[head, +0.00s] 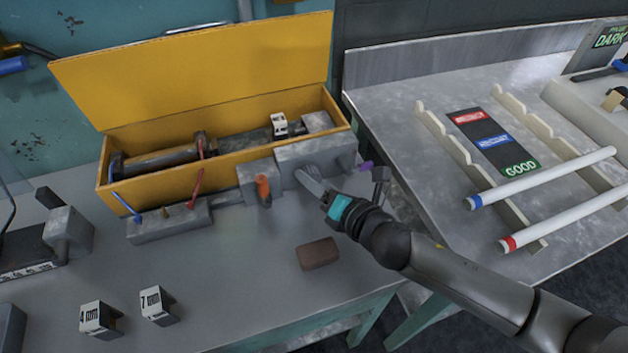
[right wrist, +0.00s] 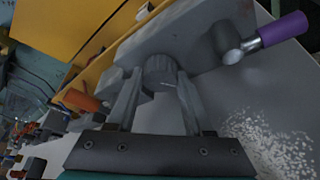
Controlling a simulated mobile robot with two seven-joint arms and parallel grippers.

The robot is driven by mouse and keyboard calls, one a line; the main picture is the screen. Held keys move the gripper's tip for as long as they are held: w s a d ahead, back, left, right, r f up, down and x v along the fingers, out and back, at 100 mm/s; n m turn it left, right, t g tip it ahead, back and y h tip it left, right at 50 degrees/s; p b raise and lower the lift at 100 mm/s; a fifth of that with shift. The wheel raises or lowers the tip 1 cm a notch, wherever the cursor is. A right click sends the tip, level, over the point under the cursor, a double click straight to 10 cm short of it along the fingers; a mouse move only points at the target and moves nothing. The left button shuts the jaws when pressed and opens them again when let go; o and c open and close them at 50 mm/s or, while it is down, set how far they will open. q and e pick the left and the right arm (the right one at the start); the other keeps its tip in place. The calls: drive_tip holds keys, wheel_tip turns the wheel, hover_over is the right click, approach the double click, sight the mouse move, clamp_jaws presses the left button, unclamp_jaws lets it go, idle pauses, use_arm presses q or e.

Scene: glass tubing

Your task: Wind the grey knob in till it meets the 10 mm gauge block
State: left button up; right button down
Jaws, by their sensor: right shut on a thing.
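The grey knob (right wrist: 160,72) is a ridged cylinder on the side of a grey metal housing (head: 316,153). My right gripper (right wrist: 157,85) is shut on the knob, one finger on each side of it. In the head view my right gripper (head: 308,178) reaches the front of the housing and the knob is hidden behind the fingers. A white gauge block (head: 279,124) with dark marks stands behind the housing by the yellow box; its number is too small to read. Two more gauge blocks, marked 4 mm (head: 96,318) and 7 mm (head: 155,304), stand on the bench. My left gripper is not in view.
Orange (head: 263,188) and purple (head: 365,167) handles flank the knob. A brown block (head: 318,254) lies in front. At right, a sloped table holds two white tubes (head: 545,178).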

drive_tip(key=shift+f+m+y+b, duration=0.2)
drive_tip(key=shift+m+y+b, duration=0.4)
drive_tip(key=shift+m, duration=0.6)
drive_tip(key=shift+c, duration=1.5)
unclamp_jaws()
drive_tip(key=shift+r, duration=0.1)
drive_tip(key=shift+s+d, duration=0.1)
drive_tip(key=shift+s, duration=0.05)
drive_tip(key=v, duration=1.2)
drive_tip(key=shift+s+d, duration=0.2)
drive_tip(key=shift+v, duration=1.2)
drive_tip(key=shift+s, duration=0.15)
